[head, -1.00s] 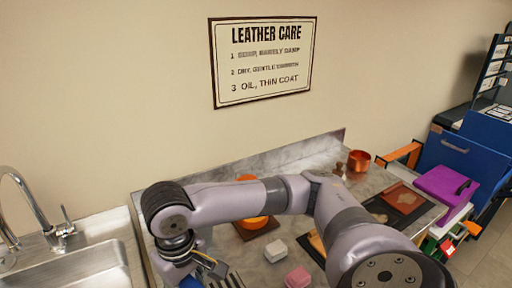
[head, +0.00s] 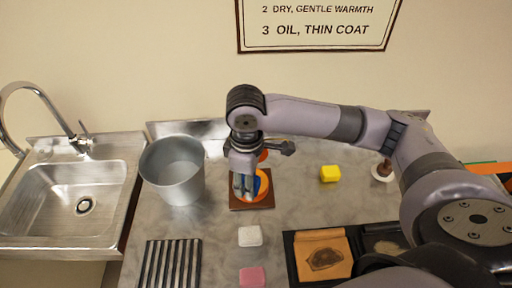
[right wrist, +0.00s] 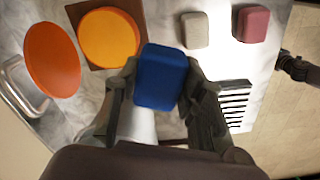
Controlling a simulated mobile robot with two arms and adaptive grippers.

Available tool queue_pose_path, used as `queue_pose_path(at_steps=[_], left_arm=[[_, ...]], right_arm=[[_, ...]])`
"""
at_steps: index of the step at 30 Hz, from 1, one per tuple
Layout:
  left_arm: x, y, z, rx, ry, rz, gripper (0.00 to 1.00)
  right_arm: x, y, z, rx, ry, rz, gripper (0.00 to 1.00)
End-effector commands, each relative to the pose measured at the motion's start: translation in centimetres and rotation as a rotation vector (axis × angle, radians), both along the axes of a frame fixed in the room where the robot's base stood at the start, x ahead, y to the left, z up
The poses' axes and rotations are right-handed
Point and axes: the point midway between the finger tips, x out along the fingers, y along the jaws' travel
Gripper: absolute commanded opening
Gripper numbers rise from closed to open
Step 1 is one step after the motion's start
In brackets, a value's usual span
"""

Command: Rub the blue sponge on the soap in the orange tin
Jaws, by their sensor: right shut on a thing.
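My right gripper (right wrist: 160,75) is shut on the blue sponge (right wrist: 160,78), which also shows in the head view (head: 255,185). The orange tin (right wrist: 136,38) is round and open, with yellow-orange soap (right wrist: 106,38) filling it. It stands on a brown board (head: 238,203). The sponge is at the tin, overlapping its edge in the right wrist view. I cannot tell if it touches the soap. An orange disc like a lid (right wrist: 52,60) is beside the tin. A dark part at the right wrist view's right edge may be my left gripper (right wrist: 296,68); its fingers are unclear.
A metal bucket (head: 173,170) stands left of the tin, near the sink (head: 70,205). A white block (head: 250,236), a pink block (head: 252,277) and a slatted rack (head: 170,264) lie nearer. A yellow block (head: 330,173) is to the right; a dark tray (head: 292,262) holds a leather piece.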

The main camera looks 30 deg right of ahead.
Motion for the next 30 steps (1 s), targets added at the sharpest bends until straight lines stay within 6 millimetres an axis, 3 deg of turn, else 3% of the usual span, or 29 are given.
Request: queue_pose_path(at_steps=[1, 11, 24, 30], left_arm=[[-0.1, 0.5, 1.0, 0.007, 0.003, 0.002, 0.4], [-0.3, 1.9, 4.3, 0.024, 0.006, 0.004, 0.4], [-0.3, 0.3, 8.4, 0.005, 0.006, -0.002, 0.4], [-0.3, 0.3, 9.6, 0.005, 0.005, -0.002, 0.4]], right_arm=[[0.5, 0.0, 0.4, 0.0, 0.003, 0.089, 0.14], [3.8, -1.1, -0.5, 0.0, -0.001, 0.751, 0.14], [7.1, -3.7, -2.3, 0.0, -0.006, 1.626, 0.14], [7.9, -4.9, -3.2, 0.001, -0.008, 1.934, 0.14]])
